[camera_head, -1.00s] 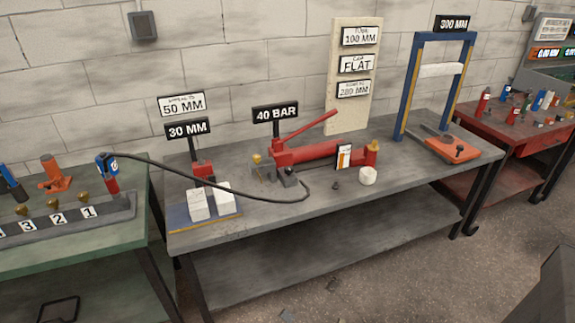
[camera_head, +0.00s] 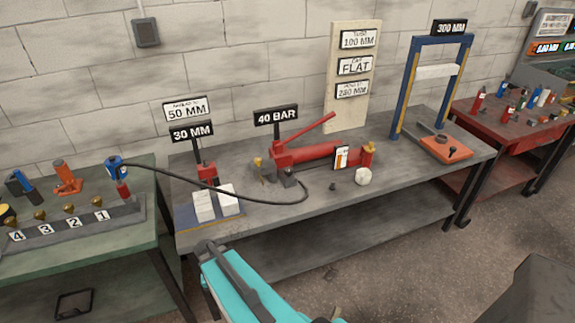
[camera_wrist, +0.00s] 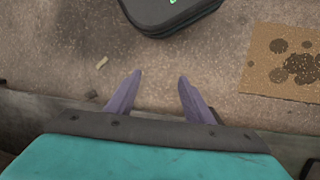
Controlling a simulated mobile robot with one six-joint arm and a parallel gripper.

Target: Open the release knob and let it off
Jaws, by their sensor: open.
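The red hand pump (camera_head: 312,152) lies on the middle bench under the 40 BAR sign (camera_head: 276,117). A small brass knob (camera_head: 258,162) stands at its left end, and another brass-coloured piece (camera_head: 371,146) sits at its right end. I cannot tell which one is the release knob, or how far it is turned. A black hose (camera_head: 225,191) runs left from the pump to a blue cylinder (camera_head: 116,166). My gripper (camera_wrist: 158,80) is open and empty in the wrist view, above the floor. It is apart from the pump.
The grey bench (camera_head: 420,174) carries a small red press with white blocks (camera_head: 204,206), a whitish round piece (camera_head: 363,176) and a blue frame (camera_head: 411,85). A green bench (camera_head: 100,248) stands left. A stained brown board (camera_wrist: 262,75) lies on the floor.

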